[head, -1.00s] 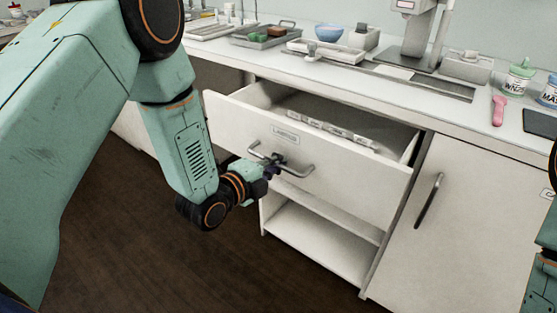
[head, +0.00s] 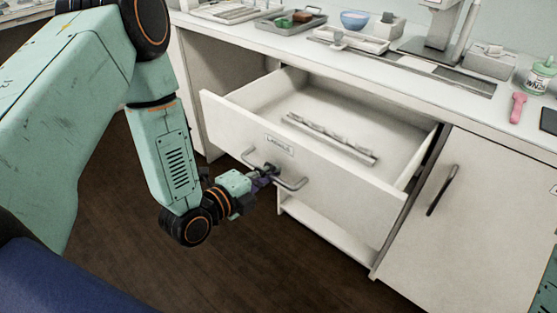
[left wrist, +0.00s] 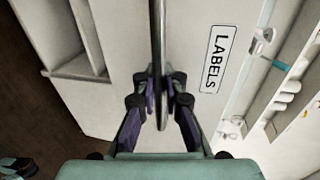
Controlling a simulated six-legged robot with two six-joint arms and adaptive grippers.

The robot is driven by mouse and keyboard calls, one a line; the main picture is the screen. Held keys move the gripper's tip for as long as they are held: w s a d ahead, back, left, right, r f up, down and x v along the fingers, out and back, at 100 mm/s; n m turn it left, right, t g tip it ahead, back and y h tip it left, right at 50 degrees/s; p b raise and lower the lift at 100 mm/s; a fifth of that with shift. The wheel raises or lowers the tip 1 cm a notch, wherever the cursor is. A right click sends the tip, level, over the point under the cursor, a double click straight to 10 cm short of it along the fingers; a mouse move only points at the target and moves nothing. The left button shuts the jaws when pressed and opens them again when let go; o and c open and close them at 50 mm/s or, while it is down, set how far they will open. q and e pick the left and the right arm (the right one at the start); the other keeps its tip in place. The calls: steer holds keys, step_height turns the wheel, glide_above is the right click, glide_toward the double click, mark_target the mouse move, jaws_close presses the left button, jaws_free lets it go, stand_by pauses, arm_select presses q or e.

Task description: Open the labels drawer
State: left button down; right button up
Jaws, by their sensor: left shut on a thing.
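The labels drawer (head: 330,185) is white and stands far out of the counter in the head view. Its inside shows, with a long narrow row of pale items lying on its floor. Its front carries a small label plate (head: 280,145), which reads LABELS in the left wrist view (left wrist: 215,59). A grey bar handle (head: 291,184) runs across the drawer front; in the left wrist view the handle (left wrist: 157,40) runs between my fingers. My left gripper (head: 268,172) is shut on the handle near its middle. My right gripper is not in view.
A white cupboard door (head: 470,220) with a dark handle is right of the drawer. An open shelf (head: 325,235) lies below it. The countertop (head: 300,38) holds trays, a blue bowl (head: 354,20), a pink tool (head: 518,107) and a jar. Dark floor in front is clear.

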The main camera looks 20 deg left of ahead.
arm_select(q)
steer(key=shift+s+a+r, duration=0.2)
steer(key=shift+s+a, duration=0.1)
steer(key=shift+s, duration=0.25)
steer(key=c, duration=1.4)
jaws_free()
steer(key=shift+s+f, duration=0.1)
steer(key=shift+c, duration=0.2)
steer(key=v, duration=1.1)
steer(key=shift+s, duration=0.35)
steer(key=shift+s+a, duration=0.1)
